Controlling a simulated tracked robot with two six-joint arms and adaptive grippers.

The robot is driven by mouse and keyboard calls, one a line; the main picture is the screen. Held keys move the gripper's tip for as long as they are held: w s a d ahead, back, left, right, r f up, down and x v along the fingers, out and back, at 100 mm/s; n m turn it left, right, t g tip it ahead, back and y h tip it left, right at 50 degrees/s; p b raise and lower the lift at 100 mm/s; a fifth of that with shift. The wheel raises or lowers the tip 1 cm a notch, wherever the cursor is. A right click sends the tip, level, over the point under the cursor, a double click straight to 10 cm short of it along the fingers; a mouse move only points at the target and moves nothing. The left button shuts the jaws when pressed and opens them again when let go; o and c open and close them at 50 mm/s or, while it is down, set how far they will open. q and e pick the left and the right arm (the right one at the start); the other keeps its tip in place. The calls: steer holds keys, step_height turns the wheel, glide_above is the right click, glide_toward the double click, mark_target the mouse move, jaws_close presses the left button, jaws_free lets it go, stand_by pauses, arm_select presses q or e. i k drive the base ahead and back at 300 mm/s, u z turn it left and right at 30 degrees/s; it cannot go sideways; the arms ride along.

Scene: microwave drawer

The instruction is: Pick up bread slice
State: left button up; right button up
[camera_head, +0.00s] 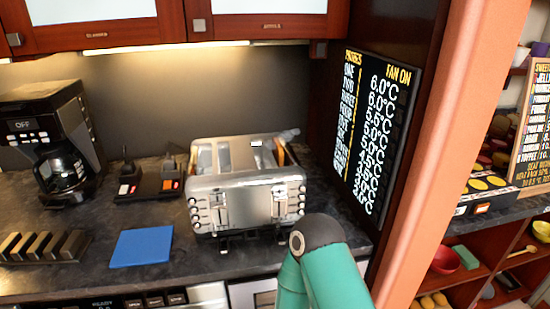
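A silver toaster (245,200) stands on the dark counter, with slots along its top. A narrow brown edge (280,153) shows at the right slot. It may be a bread slice, but it is too small to be sure. A row of several tan-topped blocks (43,245) sits at the counter's left front; I cannot tell whether they are bread. A green arm of mine with a dark joint rises at the bottom, in front of the toaster's lower right corner. Neither gripper's fingers can be made out in the head view.
A blue square (141,247) lies flat left of the toaster. A coffee maker (55,140) and small black devices with red lights (150,180) stand behind it. Wooden cabinets (120,22) hang above. A menu board (375,130) and an orange pillar (440,150) bound the right side.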

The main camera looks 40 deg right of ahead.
mark_target(278, 154)
steer(key=z, duration=0.05)
steer(key=k, duration=1.35)
steer(key=z, duration=0.35)
steer(key=i, duration=1)
